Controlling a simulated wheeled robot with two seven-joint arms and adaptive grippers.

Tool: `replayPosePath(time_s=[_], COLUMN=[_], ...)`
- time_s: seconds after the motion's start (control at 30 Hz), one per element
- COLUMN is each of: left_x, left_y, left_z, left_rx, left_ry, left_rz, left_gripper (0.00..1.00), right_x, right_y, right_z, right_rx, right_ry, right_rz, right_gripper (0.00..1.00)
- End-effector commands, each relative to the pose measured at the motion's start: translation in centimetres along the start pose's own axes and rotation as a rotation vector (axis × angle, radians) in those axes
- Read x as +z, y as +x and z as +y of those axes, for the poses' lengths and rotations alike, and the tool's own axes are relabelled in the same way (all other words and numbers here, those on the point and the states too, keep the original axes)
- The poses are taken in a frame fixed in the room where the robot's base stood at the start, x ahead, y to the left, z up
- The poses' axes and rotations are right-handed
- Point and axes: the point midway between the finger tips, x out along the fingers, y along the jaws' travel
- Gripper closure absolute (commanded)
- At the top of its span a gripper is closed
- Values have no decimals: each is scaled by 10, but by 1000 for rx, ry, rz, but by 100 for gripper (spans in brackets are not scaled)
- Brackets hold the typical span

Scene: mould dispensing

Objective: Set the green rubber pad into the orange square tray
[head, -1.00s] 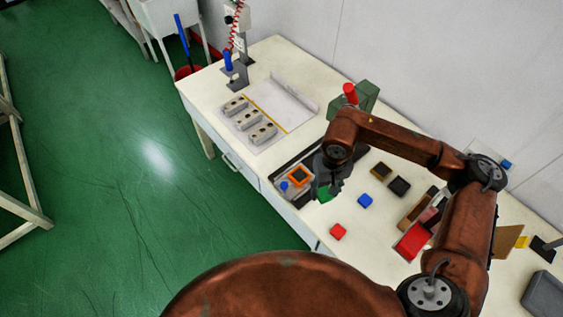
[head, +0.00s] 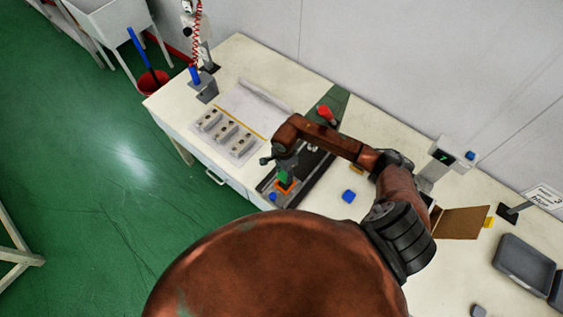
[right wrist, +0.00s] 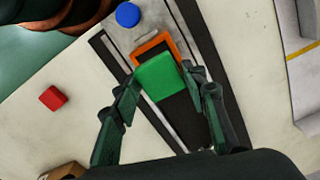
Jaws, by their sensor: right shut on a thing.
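The green rubber pad (right wrist: 160,77) is held between the fingertips of my right gripper (right wrist: 162,73) in the right wrist view. It shows small in the head view (head: 283,177), under my right gripper (head: 284,167). The orange square tray (right wrist: 147,49) lies just beyond the pad in the wrist view; its far rim and part of its sides show, and the pad covers its near part. The tray also shows in the head view (head: 287,187), just below the pad. I cannot tell whether the pad touches the tray. My left gripper is not in view.
The tray is on a dark-railed fixture with a blue round button (right wrist: 128,15). A red block (right wrist: 52,98) and a blue block (head: 348,196) lie on the white table. A plate with several grey blocks (head: 225,135) lies left of the fixture. A red-topped lever (head: 327,114) stands behind.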

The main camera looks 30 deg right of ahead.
Motion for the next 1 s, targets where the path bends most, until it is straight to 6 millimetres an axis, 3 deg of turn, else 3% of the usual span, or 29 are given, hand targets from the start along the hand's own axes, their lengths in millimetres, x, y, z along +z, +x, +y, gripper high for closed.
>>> replayPosePath(time_s=[0.1,0.27,0.37,0.6,0.7,1.0], left_x=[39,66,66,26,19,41], left_y=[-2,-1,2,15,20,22], left_z=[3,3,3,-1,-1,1], left_rx=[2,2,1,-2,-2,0], left_ry=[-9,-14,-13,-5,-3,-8], left_rz=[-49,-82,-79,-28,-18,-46], left_gripper=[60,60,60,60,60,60], right_x=[-4,-7,-7,-6,-6,-6], right_y=[5,11,17,35,42,50], right_z=[3,6,6,5,5,4], right_rx=[-1,-1,0,0,0,-1], right_ry=[26,31,30,29,26,24], right_rz=[0,0,-1,-1,-2,0], right_gripper=[84,84,84,84,84,84])
